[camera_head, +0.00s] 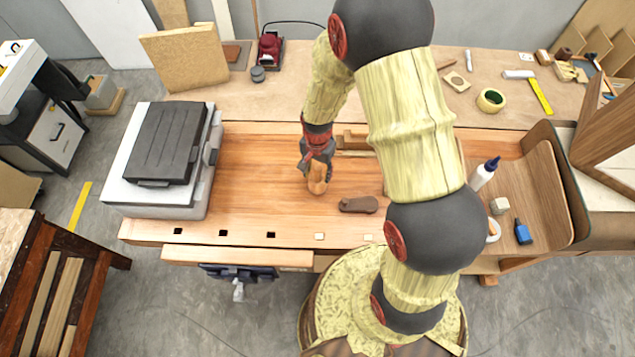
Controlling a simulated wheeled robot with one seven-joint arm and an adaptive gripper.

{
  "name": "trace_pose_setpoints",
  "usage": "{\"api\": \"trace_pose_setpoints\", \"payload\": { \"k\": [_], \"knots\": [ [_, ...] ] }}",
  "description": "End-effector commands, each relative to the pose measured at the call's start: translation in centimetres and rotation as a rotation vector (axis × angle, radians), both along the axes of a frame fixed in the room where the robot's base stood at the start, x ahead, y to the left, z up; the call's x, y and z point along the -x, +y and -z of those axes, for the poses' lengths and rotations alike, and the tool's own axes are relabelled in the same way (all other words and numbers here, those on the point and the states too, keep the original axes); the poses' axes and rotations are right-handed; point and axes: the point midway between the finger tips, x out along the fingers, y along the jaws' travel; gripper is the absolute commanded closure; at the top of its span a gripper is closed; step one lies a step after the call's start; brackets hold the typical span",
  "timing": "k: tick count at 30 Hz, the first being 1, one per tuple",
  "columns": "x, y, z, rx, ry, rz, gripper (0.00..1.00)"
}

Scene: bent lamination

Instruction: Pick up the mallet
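My gripper (317,168) points down over the middle of the wooden workbench (250,190). An orange-brown wooden piece (317,186) shows at its fingertips and looks like part of the mallet; the rest is hidden by the gripper. The fingers seem to be around or right over this piece. I cannot tell whether they are shut on it, or whether it touches the bench.
A dark brown rounded object (358,205) lies just right of my gripper. Wooden pieces (352,140) lie behind, partly hidden by my arm. A grey case (168,143) stands at the left.

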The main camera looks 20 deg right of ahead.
Motion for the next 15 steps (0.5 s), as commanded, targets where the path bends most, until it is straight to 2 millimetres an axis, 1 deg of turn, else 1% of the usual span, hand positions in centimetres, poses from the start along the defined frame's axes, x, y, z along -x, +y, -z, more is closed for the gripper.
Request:
{"api": "trace_pose_setpoints", "payload": {
  "k": [2,15],
  "knots": [
    [0.00,0.00,-0.01,0.000,0.000,0.000,0.63],
    [0.00,0.00,-0.02,0.000,0.000,0.000,0.88]
  ]
}}
